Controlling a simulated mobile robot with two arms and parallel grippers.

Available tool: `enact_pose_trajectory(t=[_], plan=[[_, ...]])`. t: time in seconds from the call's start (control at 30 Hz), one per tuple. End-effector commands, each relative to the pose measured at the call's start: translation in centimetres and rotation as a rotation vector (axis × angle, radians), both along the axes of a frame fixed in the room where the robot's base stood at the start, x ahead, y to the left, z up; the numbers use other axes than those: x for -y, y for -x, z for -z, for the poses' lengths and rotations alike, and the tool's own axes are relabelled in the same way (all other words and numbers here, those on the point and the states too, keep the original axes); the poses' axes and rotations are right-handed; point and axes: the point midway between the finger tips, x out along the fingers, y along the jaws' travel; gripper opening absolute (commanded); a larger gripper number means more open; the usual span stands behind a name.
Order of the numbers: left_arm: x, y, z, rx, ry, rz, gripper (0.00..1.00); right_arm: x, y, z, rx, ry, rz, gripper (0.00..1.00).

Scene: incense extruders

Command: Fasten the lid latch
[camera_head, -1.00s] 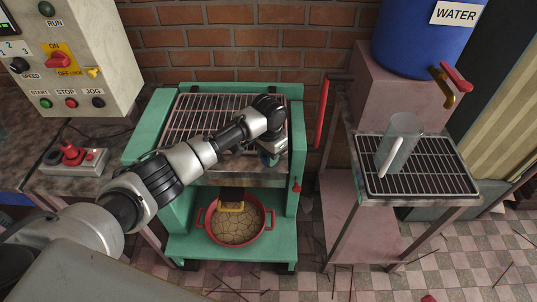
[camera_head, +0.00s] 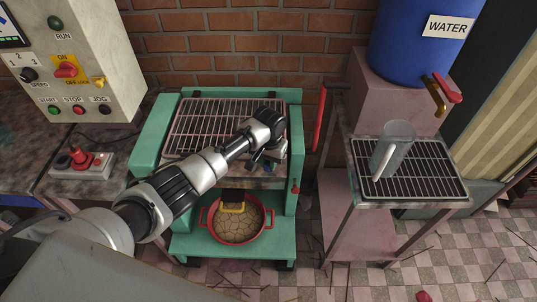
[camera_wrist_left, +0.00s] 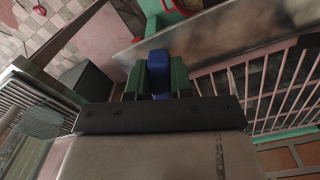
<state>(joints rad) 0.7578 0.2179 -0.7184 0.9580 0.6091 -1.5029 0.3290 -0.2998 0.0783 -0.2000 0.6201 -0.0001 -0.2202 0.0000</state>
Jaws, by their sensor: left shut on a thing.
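The green extruder (camera_head: 153,140) stands in the middle of the head view, with a barred grille lid (camera_head: 200,122) on top. My left arm reaches over it from the left. My left gripper (camera_head: 265,163) is at the lid's front right corner. In the left wrist view the gripper (camera_wrist_left: 157,75) is shut on a blue piece (camera_wrist_left: 158,68), which looks like the latch handle. The grille bars also show beside it in that view (camera_wrist_left: 270,95). The rest of the latch is hidden by the gripper and too small to tell. My right gripper is not in view.
A red pot (camera_head: 268,222) stands on the extruder's lower shelf. A small red knob (camera_head: 295,188) is on its right front. A long red lever (camera_head: 319,118) rises to the right. The control box (camera_head: 80,60) is left.

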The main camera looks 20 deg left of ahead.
Motion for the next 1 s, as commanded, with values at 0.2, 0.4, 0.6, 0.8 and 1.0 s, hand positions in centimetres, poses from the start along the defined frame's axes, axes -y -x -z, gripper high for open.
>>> enact_pose_trajectory(t=[0.2,0.4,0.6,0.8,1.0], plan=[[0.2,0.0,-0.4,-0.001,0.002,-0.171,0.0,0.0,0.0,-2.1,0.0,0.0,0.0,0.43],[0.3,-0.1,-0.3,0.0,0.002,-0.286,0.0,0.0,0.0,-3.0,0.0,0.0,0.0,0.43],[0.2,-0.1,-0.2,0.002,0.001,-0.354,0.0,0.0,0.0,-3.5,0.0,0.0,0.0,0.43],[0.3,-0.1,-0.1,0.004,0.001,-0.38,0.0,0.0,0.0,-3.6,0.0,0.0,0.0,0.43],[0.2,-0.2,-0.1,0.005,0.001,-0.383,0.0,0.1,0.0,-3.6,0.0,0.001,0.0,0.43]])
